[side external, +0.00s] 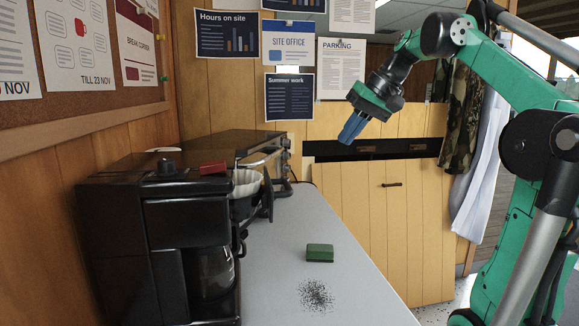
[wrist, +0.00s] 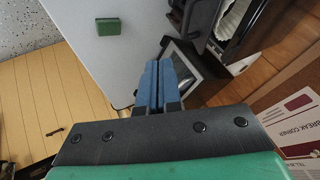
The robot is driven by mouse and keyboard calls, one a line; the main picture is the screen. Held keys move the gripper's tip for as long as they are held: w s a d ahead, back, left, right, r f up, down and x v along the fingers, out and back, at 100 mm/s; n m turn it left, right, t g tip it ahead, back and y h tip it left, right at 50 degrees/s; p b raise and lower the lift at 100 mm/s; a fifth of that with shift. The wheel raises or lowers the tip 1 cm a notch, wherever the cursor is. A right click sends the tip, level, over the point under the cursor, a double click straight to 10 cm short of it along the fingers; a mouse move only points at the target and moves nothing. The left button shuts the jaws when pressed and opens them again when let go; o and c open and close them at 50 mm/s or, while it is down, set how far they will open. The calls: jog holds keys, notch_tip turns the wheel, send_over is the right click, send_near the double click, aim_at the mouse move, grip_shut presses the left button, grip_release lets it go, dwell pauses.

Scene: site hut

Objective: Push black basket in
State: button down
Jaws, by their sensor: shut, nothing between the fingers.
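The black basket (side external: 241,207) stands out from the front right of the black coffee machine (side external: 160,215), with a white paper filter (side external: 246,182) in it and a dark handle on its right side. Part of the basket (wrist: 214,44) and its filter (wrist: 232,18) show at the top of the wrist view. My gripper (side external: 347,138) is shut and empty, its blue fingers pointing down, high above the counter to the right of the basket and apart from it. In the wrist view the fingers (wrist: 154,66) lie together.
A glass carafe (side external: 210,272) sits below in the machine. A dark appliance with a front handle (side external: 210,144) stands behind it. A green sponge (side external: 320,252) and dark crumbs (side external: 316,295) lie on the grey counter (side external: 280,225). The counter between sponge and basket is clear.

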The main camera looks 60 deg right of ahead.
aim_at(260, 178)
jog(key=w+a+f, duration=0.3)
jog(key=w+f, duration=0.5)
jog(key=f, duration=0.1)
jog(key=shift+a, duration=0.15)
jog(key=w+a, duration=0.5)
jog(key=shift+w+a, duration=0.3)
dwell(0.3)
